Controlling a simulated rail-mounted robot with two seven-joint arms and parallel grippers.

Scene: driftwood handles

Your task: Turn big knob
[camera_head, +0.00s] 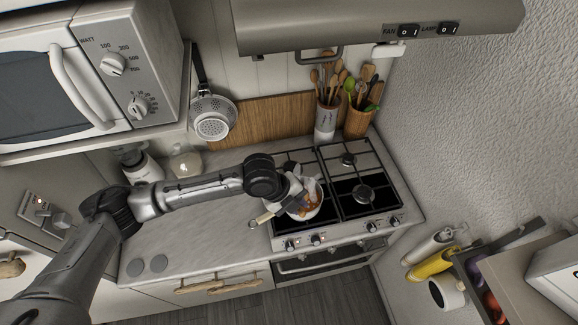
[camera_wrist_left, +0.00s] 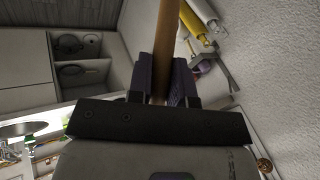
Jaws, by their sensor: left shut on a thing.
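The white microwave at the upper left has an upper knob (camera_head: 113,63) marked with watt numbers and a lower knob (camera_head: 138,107) with a dial scale; the upper looks slightly larger. Small knobs line the stove front, one at the left (camera_head: 290,245) and one at the right (camera_head: 394,221). My left gripper (camera_head: 299,200) is over the pan on the stove, away from the microwave knobs. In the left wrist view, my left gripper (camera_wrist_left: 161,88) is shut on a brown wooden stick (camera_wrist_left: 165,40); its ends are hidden. My right gripper is not in view.
A white pan (camera_head: 312,213) with orange-brown food sits on the left burners, its handle (camera_head: 264,218) toward the counter. Utensil holders (camera_head: 325,122) stand behind the stove. The hood (camera_head: 350,35) hangs above. The counter (camera_head: 195,235) at left is mostly clear.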

